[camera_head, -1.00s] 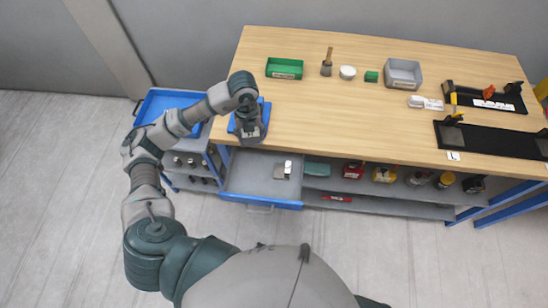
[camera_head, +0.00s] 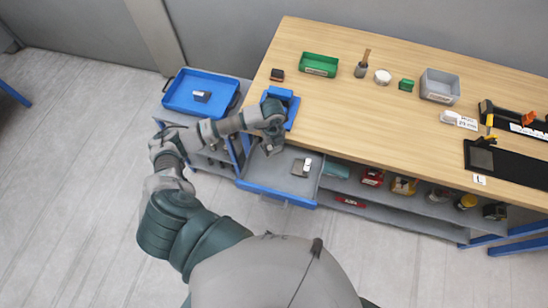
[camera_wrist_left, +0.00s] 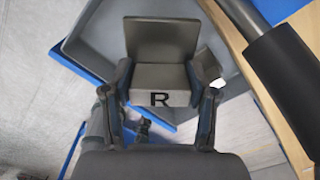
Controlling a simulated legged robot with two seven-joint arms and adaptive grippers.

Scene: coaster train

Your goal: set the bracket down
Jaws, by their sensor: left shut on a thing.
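The bracket (camera_wrist_left: 162,40) is a grey L-shaped piece with an upright plate and a block face marked with a black R. My left gripper (camera_wrist_left: 160,82) is shut on it, one finger at each side. In the head view my left gripper (camera_head: 268,147) is at the back left of the open drawer (camera_head: 255,178), just off the bench's front edge. The bracket is mostly hidden there. In the wrist view the drawer (camera_wrist_left: 90,30) lies behind the bracket; contact with its floor cannot be told. My right gripper is not in view.
A grey plate (camera_head: 298,167) and a white piece (camera_head: 308,164) lie in the drawer, right of my gripper. The bench (camera_head: 350,115) overhangs the drawer's back. A blue fixture (camera_head: 290,106) stands on its left end. A blue tray (camera_head: 185,104) holds a grey block (camera_head: 202,96).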

